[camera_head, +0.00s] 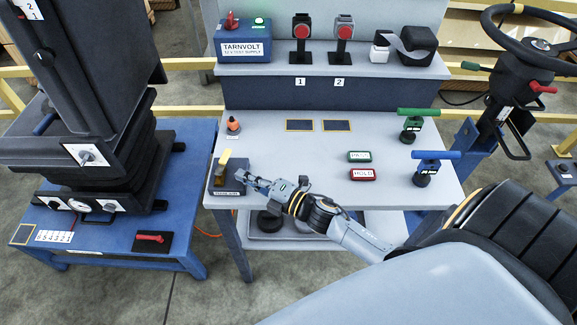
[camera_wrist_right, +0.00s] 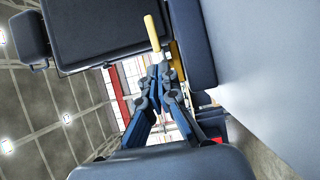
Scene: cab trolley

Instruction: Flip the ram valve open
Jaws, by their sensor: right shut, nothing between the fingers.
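A dark box (camera_head: 229,190) with an upright yellow lever (camera_head: 224,160) stands at the left front corner of the grey table. Its label is too small to read, so I cannot confirm that it is the ram valve. My right gripper (camera_head: 242,177) is shut and empty, just right of the lever. In the right wrist view the yellow lever (camera_wrist_right: 152,32) shows just beyond the shut fingertips (camera_wrist_right: 158,70); I cannot tell whether they touch. A red lever (camera_head: 150,237) lies flat on a black plate on the blue stand. My left gripper is out of view.
The grey table (camera_head: 290,165) has a clear middle. An orange-tipped cone (camera_head: 233,126) stands behind the box. Green (camera_head: 360,156) and red (camera_head: 362,174) label blocks, a green-handled valve (camera_head: 412,125) and a blue-handled valve (camera_head: 430,165) stand at right. A steering wheel (camera_head: 535,35) is far right.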

